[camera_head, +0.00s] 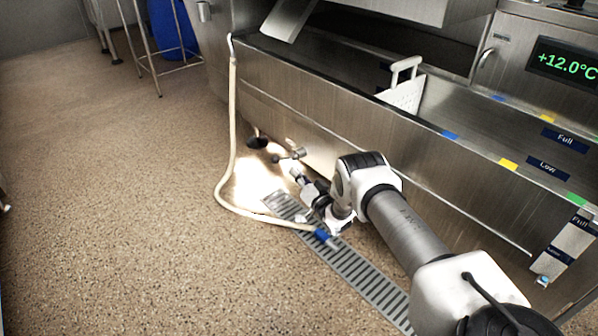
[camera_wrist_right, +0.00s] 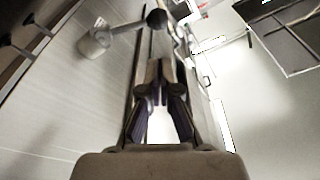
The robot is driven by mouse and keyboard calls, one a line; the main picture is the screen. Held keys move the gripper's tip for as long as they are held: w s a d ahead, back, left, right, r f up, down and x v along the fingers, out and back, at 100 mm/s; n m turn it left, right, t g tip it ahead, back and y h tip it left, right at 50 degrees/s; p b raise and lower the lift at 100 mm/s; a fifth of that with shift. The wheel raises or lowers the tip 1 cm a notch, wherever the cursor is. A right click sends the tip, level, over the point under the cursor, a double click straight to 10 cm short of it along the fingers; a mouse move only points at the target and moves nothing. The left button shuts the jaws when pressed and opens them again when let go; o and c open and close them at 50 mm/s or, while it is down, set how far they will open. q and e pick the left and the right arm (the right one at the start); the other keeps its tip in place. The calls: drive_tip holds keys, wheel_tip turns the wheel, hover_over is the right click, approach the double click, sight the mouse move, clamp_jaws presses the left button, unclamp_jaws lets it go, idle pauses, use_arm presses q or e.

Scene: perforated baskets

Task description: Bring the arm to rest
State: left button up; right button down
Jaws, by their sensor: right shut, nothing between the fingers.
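My right arm comes in from the lower right of the head view and bends in front of the steel tank. Its gripper (camera_head: 301,178) is low in front of the tank wall, small and partly hidden by my wrist. In the right wrist view the fingers (camera_wrist_right: 158,80) come together, shut and empty. A metal valve with a T-shaped handle (camera_head: 290,156) is close beyond the fingertips; it also shows in the wrist view (camera_wrist_right: 125,28). I cannot tell if they touch. My left gripper is not in view.
The long steel tank (camera_head: 330,105) holds a white perforated basket (camera_head: 404,97) with a handle. A pale hose (camera_head: 232,130) hangs to the floor by a drain grate (camera_head: 365,275). A display (camera_head: 565,62) reads +12.0°C.

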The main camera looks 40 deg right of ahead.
drive_tip(key=shift+s, duration=0.25)
idle(0.3)
